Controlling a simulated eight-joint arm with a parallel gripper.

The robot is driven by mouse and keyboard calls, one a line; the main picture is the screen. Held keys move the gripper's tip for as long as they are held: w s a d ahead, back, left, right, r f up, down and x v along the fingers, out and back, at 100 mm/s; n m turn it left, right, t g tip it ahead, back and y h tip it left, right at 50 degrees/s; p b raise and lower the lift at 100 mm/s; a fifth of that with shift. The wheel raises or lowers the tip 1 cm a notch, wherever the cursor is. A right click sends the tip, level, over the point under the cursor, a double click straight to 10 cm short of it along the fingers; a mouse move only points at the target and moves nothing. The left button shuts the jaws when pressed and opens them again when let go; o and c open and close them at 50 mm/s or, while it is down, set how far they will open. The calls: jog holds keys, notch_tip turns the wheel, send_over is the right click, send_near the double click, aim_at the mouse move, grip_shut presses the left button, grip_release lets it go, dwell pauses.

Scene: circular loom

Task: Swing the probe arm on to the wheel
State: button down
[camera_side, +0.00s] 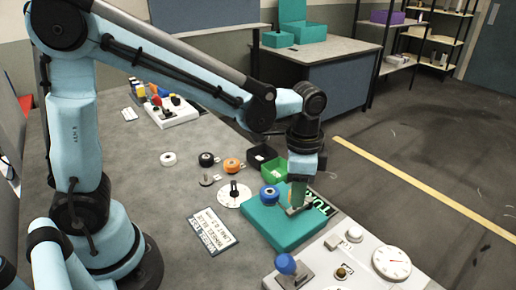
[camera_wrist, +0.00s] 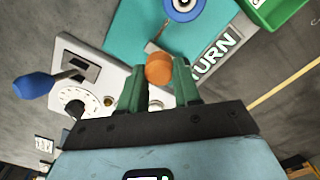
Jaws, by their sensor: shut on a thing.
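My gripper (camera_side: 298,190) points down over the right part of the teal base (camera_side: 262,225), beside the TURN lettering. In the wrist view its green fingers (camera_wrist: 159,80) are shut on an orange rounded knob (camera_wrist: 159,68). In the side view the fingers largely hide this knob.
A white panel (camera_side: 325,245) with a blue-knobbed lever (camera_side: 287,264) and a round gauge (camera_side: 391,263) stands in front.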

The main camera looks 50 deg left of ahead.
dwell(0.3)
jog(key=c, duration=0.8)
grip_release()
jog(key=shift+r, duration=0.1)
notch_tip(320, 180, up, 12)
jog(key=shift+f, duration=0.1)
